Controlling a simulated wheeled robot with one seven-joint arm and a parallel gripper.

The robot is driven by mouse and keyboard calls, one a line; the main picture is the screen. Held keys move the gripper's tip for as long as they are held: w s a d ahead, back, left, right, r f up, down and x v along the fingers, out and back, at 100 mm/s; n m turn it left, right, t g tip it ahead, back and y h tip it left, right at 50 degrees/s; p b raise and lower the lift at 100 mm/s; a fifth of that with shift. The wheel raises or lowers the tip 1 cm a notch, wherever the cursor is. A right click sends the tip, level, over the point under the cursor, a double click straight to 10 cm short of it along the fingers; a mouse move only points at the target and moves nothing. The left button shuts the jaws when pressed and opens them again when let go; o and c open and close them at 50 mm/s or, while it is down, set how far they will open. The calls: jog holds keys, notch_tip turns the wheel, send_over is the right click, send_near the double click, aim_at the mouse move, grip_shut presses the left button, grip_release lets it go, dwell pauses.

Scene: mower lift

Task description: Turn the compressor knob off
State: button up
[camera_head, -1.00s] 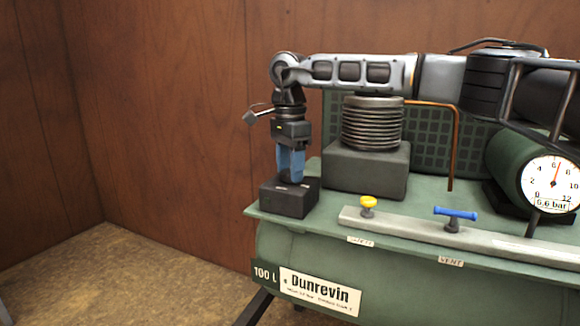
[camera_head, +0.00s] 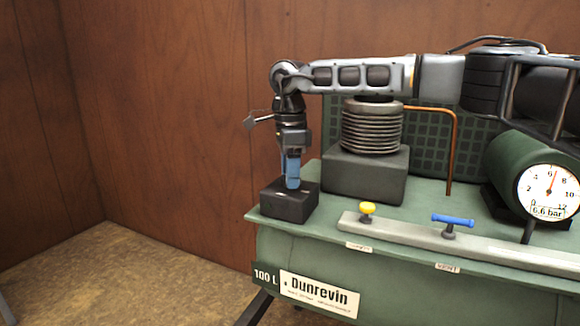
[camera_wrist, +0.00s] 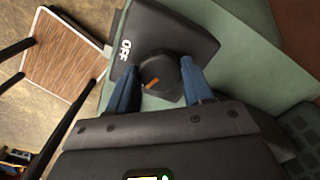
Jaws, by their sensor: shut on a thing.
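The compressor knob (camera_wrist: 160,76) is a dark round knob with an orange pointer mark, on top of a black switch box (camera_wrist: 183,28). A white "OFF" label is printed on the box, and the orange mark does not line up squarely with it. In the head view the switch box (camera_head: 289,207) sits at the left end of the green compressor. My gripper (camera_head: 292,186) points down over the box with blue fingers. In the wrist view my gripper (camera_wrist: 158,80) is shut on the knob, one finger on each side. The knob is hidden by the fingers in the head view.
A yellow knob (camera_head: 367,208) and a blue-handled valve (camera_head: 453,220) stand on the grey rail to the right. A gauge (camera_head: 549,191) reads 6.6 bar. A finned cylinder (camera_head: 371,127) stands behind. A brown wooden wall is at the back.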

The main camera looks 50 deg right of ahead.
jog(key=m+p, duration=0.1)
jog(key=m, duration=0.2)
jog(key=shift+r+m+p, duration=0.15)
jog(key=shift+m+p, duration=0.2)
jog(key=shift+m, duration=0.05)
jog(key=m+p, duration=0.1)
jog(key=m, duration=0.2)
jog(key=shift+m, duration=0.3)
jog(key=m+p, duration=0.2)
jog(key=m, duration=0.4)
jog(key=shift+d, duration=0.1)
jog(key=shift+m, duration=0.4)
jog(key=o, duration=1)
notch_tip(320, 180, up, 8)
jog(key=shift+f+p, duration=0.25)
jog(key=shift+p, duration=0.05)
